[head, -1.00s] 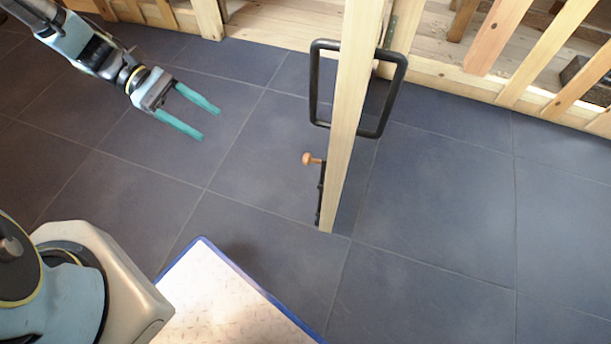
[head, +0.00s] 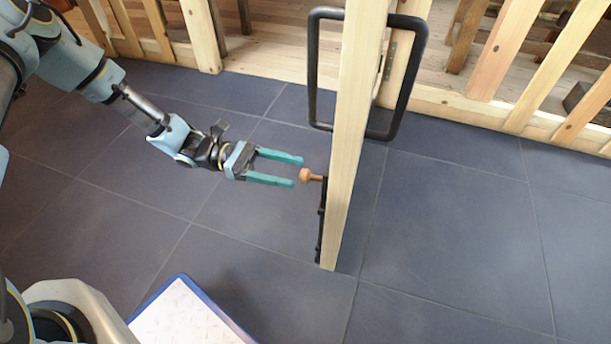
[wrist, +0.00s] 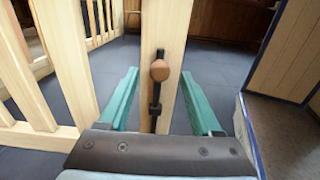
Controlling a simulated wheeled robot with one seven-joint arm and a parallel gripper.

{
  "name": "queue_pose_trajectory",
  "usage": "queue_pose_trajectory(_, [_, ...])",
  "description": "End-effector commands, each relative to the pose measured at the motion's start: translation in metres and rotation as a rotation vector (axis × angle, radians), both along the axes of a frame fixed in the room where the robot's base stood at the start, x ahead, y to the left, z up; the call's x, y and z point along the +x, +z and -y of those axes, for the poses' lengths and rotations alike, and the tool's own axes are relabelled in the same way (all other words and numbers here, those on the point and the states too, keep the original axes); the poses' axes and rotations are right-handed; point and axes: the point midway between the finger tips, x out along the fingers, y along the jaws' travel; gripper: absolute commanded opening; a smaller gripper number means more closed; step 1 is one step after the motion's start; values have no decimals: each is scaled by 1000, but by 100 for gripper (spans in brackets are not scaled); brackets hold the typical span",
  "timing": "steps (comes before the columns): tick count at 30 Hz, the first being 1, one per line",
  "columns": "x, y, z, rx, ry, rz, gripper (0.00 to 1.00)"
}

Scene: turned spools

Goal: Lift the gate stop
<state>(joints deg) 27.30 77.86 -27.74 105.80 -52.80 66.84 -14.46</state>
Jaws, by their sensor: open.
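The gate stop is a dark upright bar (head: 321,222) on the edge of the wooden gate (head: 350,145), with a round orange-brown wooden knob (head: 306,175) sticking out to the left. In the wrist view the knob (wrist: 160,70) sits in front of the dark bar (wrist: 155,105), on the pale gate post (wrist: 168,30). My gripper (head: 297,171) is open and empty, its teal fingers pointing at the knob. The fingertips are just short of the knob in the head view. In the wrist view the knob lies between the two fingers (wrist: 160,80), apart from both.
A black loop handle (head: 405,80) is fixed to the gate above the stop. A slatted wooden fence (head: 500,45) runs along the back. A pale plate with a blue edge (head: 185,315) lies at the front. The dark tiled floor around the gate is clear.

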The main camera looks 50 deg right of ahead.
Motion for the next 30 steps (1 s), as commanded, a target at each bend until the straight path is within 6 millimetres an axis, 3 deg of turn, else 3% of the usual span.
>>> queue_pose_trajectory(3, [-20,-1,7,0,-3,0,66])
queue_pose_trajectory(9, [-38,-1,15,-1,-1,2,66])
queue_pose_trajectory(20, [-42,0,17,0,0,2,66])
queue_pose_trajectory(30, [-41,0,16,0,0,2,28])
